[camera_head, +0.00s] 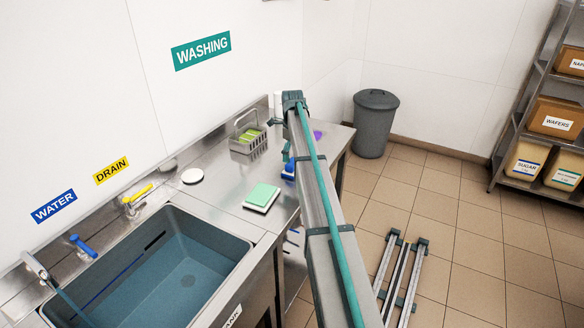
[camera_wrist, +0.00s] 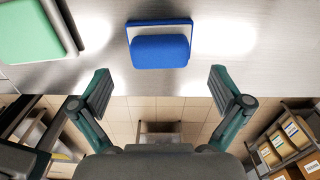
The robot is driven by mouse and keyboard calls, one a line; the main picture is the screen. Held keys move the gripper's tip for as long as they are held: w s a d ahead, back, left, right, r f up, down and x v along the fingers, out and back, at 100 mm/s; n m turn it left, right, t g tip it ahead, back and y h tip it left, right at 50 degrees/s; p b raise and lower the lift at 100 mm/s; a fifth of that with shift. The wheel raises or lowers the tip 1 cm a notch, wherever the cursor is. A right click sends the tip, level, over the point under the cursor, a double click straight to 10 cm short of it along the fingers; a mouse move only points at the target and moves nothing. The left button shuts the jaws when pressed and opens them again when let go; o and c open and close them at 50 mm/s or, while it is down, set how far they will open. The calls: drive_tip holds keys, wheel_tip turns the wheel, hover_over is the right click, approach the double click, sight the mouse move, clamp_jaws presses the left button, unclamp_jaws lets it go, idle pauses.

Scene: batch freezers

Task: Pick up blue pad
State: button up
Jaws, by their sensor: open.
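The blue pad (camera_wrist: 160,51) lies on the steel counter, centred in the upper part of the wrist view, with a thin blue-edged base showing behind it. In the head view the blue pad (camera_head: 288,171) is partly hidden behind my arm. My gripper (camera_wrist: 161,82) is open and empty. Its two fingers are spread to either side, at the counter's front edge in the picture, with the pad between and beyond them. The fingers are apart from the pad.
A green pad (camera_head: 262,195) on a white base lies left of the blue pad; it also shows in the wrist view (camera_wrist: 35,28). A wire rack (camera_head: 247,138), a white disc (camera_head: 192,176) and a purple item (camera_head: 317,135) are on the counter (camera_head: 222,186). The sink (camera_head: 150,270) is left.

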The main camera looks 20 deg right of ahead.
sight(292, 162)
drive_tip(key=shift+a+f+p, duration=0.1)
drive_tip(key=shift+f+p, duration=0.75)
drive_tip(key=shift+f, duration=1.35)
drive_tip(key=c, duration=1.2)
drive_tip(key=shift+r, duration=0.15)
drive_tip(key=shift+w+r, duration=0.1)
drive_tip(key=shift+r, duration=0.4)
wheel_tip(292, 162, up, 2)
drive_tip(key=shift+b, duration=0.65)
drive_tip(key=s+a+r+b, duration=0.1)
drive_tip(key=s+r, duration=0.2)
drive_tip(key=s, duration=0.1)
drive_tip(key=s+a+r+b, duration=0.1)
drive_tip(key=s+r+b, duration=0.1)
drive_tip(key=s, duration=0.3)
drive_tip(key=s+a+r+b, duration=0.1)
drive_tip(key=s+r, duration=0.3)
drive_tip(key=shift+s+a+r+b, duration=0.25)
drive_tip(key=shift+s+r+b, duration=0.1)
drive_tip(key=shift+r+b, duration=0.05)
